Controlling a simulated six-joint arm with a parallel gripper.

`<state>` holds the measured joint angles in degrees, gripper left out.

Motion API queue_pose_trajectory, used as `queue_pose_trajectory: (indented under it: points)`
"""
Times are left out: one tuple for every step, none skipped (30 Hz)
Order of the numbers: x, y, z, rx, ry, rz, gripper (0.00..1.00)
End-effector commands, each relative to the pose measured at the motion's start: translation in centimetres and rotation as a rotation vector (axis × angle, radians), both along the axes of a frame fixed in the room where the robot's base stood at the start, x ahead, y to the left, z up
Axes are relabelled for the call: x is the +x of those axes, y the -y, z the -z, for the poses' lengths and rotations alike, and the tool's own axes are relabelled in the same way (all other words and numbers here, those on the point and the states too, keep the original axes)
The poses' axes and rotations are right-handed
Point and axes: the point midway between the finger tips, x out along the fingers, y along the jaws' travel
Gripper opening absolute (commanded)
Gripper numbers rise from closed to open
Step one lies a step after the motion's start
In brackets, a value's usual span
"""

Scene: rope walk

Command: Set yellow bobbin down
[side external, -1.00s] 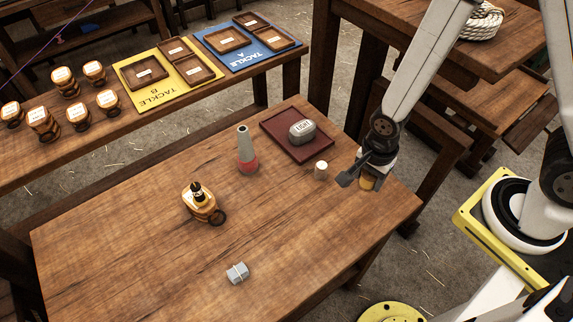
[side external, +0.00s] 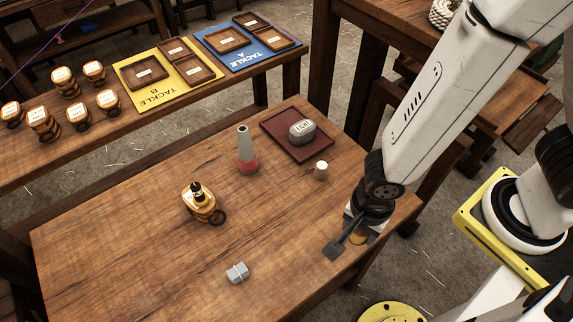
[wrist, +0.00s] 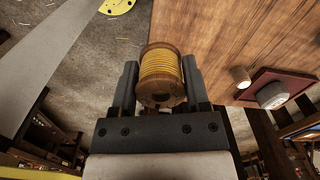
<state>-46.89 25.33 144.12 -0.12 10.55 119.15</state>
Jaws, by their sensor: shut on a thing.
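The yellow bobbin (wrist: 161,75) is a spool of yellow cord with wooden flanges. In the wrist view it sits between the two fingers of my gripper (wrist: 159,68), which is shut on it. In the side view my gripper (side external: 347,244) is at the front right edge of the wooden table (side external: 130,245). There the bobbin (side external: 359,238) is mostly hidden by the gripper. I cannot tell whether its base touches the tabletop.
A pale wooden cylinder (side external: 321,170), a dark red tray (side external: 270,128) with a grey weight (side external: 302,132), and a grey cone with a red base (side external: 247,153) stand behind. The table's centre is bare.

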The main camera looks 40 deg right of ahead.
Motion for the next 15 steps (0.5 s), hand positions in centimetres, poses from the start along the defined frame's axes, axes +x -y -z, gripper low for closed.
queue_pose_trajectory:
  points:
    - [-0.1,-0.1,0.0,0.000,0.000,-0.002,0.03]
    - [-0.1,-0.1,0.0,0.000,0.000,-0.002,0.03]
    - [-0.1,-0.1,0.0,0.000,0.000,-0.002,0.03]
    - [-0.1,-0.1,0.0,0.000,0.000,-0.002,0.03]
    - [-0.1,-0.1,0.0,0.000,0.000,-0.001,0.03]
    - [0.0,-0.1,0.0,0.000,0.000,-0.001,0.03]
    - [0.1,-0.2,0.1,0.000,0.000,-0.001,0.03]
    - [0.2,-0.2,0.1,0.000,0.000,-0.001,0.03]
    - [0.4,-0.3,0.2,0.000,-0.001,-0.001,0.03]
    - [0.5,-0.5,0.3,0.000,-0.001,0.000,0.03]
    - [0.7,-0.6,0.4,0.000,-0.001,0.000,0.03]
    - [1.1,-0.8,0.6,-0.001,-0.001,0.000,0.03]
    - [1.3,-1.0,0.8,-0.001,-0.001,0.000,0.03]
    - [1.6,-1.2,0.9,-0.001,-0.001,-0.001,0.03]
    - [2.1,-1.4,1.2,-0.002,-0.002,-0.001,0.03]
